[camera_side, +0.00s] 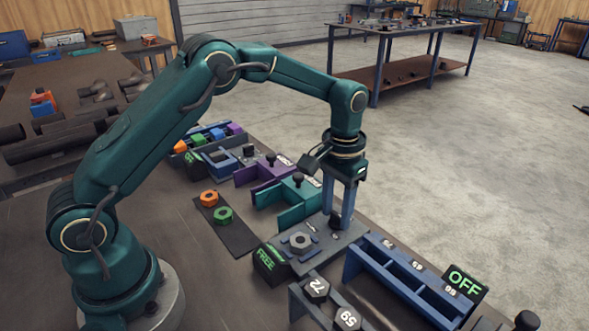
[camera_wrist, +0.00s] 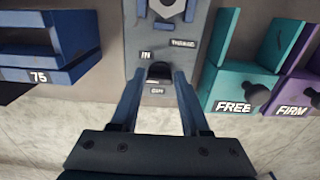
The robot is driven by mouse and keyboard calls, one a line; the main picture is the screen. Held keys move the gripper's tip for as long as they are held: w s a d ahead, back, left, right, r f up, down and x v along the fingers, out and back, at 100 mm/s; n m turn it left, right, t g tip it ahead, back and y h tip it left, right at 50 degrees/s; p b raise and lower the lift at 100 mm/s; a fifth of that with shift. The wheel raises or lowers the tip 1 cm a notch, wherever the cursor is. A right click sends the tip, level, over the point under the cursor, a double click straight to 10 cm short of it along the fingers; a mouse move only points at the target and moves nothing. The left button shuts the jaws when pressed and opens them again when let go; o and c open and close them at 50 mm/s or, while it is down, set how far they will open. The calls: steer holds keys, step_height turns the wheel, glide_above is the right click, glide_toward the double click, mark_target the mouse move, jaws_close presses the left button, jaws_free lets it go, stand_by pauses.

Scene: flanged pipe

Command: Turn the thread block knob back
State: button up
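The thread block (camera_side: 310,252) is a grey plate with a hex nut (camera_side: 300,241) on it and small labels. In the wrist view the block (camera_wrist: 140,30) shows the labels "IN" and "THREAD", plus a third label below the knob that is hard to read. Its black knob (camera_side: 334,221) sits at the block's far end and also shows in the wrist view (camera_wrist: 158,71). My gripper (camera_side: 341,212) points down at that end. In the wrist view my gripper (camera_wrist: 157,74) is open, with one blue finger on each side of the knob and visible gaps between.
Teal (camera_side: 290,198) and purple (camera_side: 262,172) fixtures with black knobs stand beside the block. A blue numbered rack (camera_side: 395,270) is on its other side. Signs read "FREE" (camera_side: 268,262) and "OFF" (camera_side: 465,283).

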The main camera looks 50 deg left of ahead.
jaws_close()
steer(key=shift+n, duration=0.4)
steer(key=n, duration=0.4)
steer(key=shift+d+n, duration=0.1)
steer(key=shift+n, duration=0.2)
steer(key=shift+w+n, duration=0.1)
steer(key=shift+n, duration=2.1)
steer(key=o, duration=0.6)
jaws_free()
